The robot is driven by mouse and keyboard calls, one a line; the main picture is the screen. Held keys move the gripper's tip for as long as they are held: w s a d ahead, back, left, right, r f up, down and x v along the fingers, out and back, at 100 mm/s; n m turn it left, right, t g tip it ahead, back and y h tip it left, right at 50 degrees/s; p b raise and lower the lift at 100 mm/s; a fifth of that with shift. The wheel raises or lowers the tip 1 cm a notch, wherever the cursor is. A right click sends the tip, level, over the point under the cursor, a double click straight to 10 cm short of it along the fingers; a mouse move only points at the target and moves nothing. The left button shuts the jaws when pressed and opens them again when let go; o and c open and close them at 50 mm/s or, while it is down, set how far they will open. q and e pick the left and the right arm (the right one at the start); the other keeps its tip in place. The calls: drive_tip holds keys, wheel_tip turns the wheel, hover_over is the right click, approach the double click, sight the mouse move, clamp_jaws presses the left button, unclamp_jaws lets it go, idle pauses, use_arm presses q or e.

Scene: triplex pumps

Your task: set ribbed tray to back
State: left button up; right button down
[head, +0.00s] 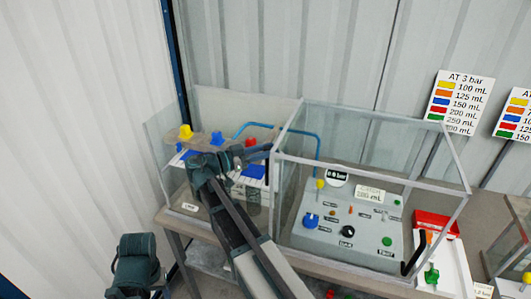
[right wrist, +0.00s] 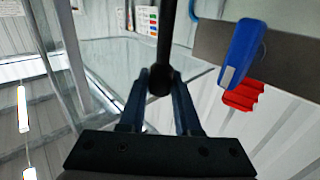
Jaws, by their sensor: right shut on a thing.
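I cannot pick out a ribbed tray with certainty in either view. My right gripper (head: 262,152) reaches over the left glass-walled pump unit, pointing right, close to its red knob (head: 251,142). In the right wrist view its two fingers (right wrist: 160,92) are shut on the rounded end of a dark rod (right wrist: 163,45). A red ribbed piece (right wrist: 243,95) and a blue part (right wrist: 240,52) show to the right of the fingers, apart from them. What the rod belongs to is hidden by my arm in the head view. My left gripper's fingers do not show.
A glass case (head: 440,150) covers the control panel (head: 340,222) right of my arm. A red tray (head: 437,222) stands at right beside a white board with a green knob (head: 431,274). A blue knob (head: 217,138) and yellow knob (head: 185,131) top the left unit. A volume sign (head: 459,102) stands behind.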

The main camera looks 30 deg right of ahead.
drive_tip(key=shift+w+d, duration=0.8)
drive_tip(key=shift+d, duration=0.15)
drive_tip(key=c, duration=0.6)
unclamp_jaws()
drive_tip(key=shift+a, duration=0.1)
drive_tip(key=w+a, duration=0.1)
drive_tip(key=a, duration=1.2)
drive_tip(key=shift+a, duration=0.35)
